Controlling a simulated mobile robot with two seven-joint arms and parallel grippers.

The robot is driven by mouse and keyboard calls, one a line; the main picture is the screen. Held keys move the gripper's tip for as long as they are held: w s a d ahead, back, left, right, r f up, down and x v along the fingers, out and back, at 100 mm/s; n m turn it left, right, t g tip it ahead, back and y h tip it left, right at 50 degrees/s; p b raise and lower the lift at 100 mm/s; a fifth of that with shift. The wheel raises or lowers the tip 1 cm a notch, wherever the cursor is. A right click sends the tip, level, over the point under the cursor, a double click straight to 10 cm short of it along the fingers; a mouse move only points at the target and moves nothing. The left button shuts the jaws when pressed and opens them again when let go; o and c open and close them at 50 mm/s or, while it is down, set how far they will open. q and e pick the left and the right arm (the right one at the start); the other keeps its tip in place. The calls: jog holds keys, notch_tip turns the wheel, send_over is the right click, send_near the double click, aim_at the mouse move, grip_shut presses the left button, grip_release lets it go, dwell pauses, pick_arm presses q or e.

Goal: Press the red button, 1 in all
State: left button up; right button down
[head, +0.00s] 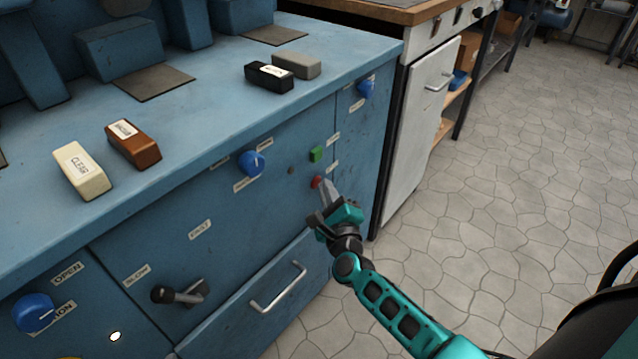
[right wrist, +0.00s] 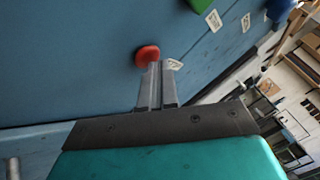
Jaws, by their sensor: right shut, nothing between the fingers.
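The red button (head: 316,181) is a small round knob on the front of the blue machine, below a square green button (head: 316,154). In the right wrist view the red button (right wrist: 147,55) shows just beyond my fingertips. My right gripper (head: 324,187) is shut and empty, its fingers pointing at the panel. Its fingertips (right wrist: 161,66) overlap the lower edge of the red button in the wrist view. I cannot tell whether they touch it or whether it is pushed in. My left gripper is not in view.
The blue machine front (head: 221,200) has blue knobs (head: 251,163), a black lever (head: 178,294) and a drawer handle (head: 277,287). Several labelled blocks, such as a brown one (head: 133,145), lie on its top. Tiled floor (head: 520,190) is open to the right.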

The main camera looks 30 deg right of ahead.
jog(key=shift+s, duration=0.1)
jog(key=shift+s+d, duration=0.3)
jog(key=shift+s, duration=0.4)
jog(key=shift+s, duration=0.1)
jog(key=s, duration=0.1)
jog(key=s+d, duration=0.1)
jog(key=s, duration=0.1)
jog(key=s+d+p, duration=0.1)
jog(key=shift+s, duration=0.2)
dwell(0.7)
